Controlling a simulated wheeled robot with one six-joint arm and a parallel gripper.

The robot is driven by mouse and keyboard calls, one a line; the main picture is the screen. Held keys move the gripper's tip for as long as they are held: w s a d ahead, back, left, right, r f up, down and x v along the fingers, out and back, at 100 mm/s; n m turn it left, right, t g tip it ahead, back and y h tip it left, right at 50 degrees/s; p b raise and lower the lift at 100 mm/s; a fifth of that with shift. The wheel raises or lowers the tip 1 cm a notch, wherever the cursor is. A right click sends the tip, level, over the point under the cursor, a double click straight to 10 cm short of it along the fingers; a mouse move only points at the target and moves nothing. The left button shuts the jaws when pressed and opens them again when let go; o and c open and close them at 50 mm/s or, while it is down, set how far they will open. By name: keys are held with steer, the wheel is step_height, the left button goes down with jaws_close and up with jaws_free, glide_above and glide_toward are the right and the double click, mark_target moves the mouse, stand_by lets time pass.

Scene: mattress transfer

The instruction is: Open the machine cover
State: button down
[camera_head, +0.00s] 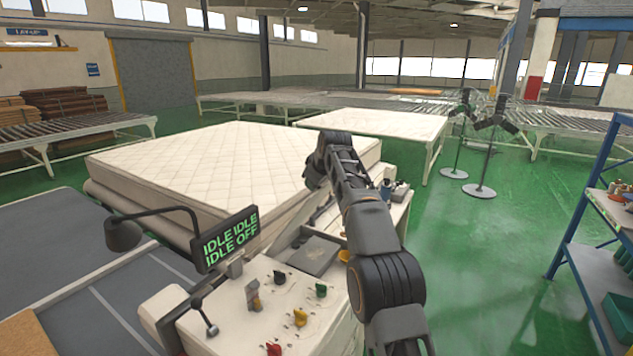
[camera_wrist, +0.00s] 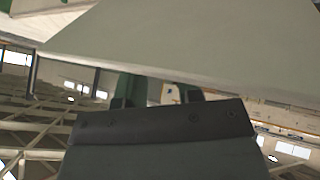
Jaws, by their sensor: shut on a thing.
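The machine (camera_head: 225,320) stands in front of me, with a white control panel carrying coloured knobs and a screen (camera_head: 230,238) reading IDLE and OFF. A large pale grey panel, seemingly the machine cover (camera_wrist: 180,40), fills the top of the wrist view and lies tilted across it. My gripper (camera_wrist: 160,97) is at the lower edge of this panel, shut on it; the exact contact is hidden. In the head view my arm reaches over the machine, and its bent wrist hides most of the gripper and cover.
A quilted mattress (camera_head: 230,165) lies just beyond the machine. A black lamp (camera_head: 124,234) hangs at the left. A blue shelf (camera_head: 590,200) stands at the right. Roller conveyors (camera_head: 85,132) are farther back. The green floor right of my arm is mostly clear.

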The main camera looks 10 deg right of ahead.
steer(key=c, duration=0.8)
jaws_free()
steer(key=b+v, duration=0.1)
steer(key=v, duration=1.3)
steer(key=shift+w, duration=0.1)
steer(key=shift+c, duration=0.4)
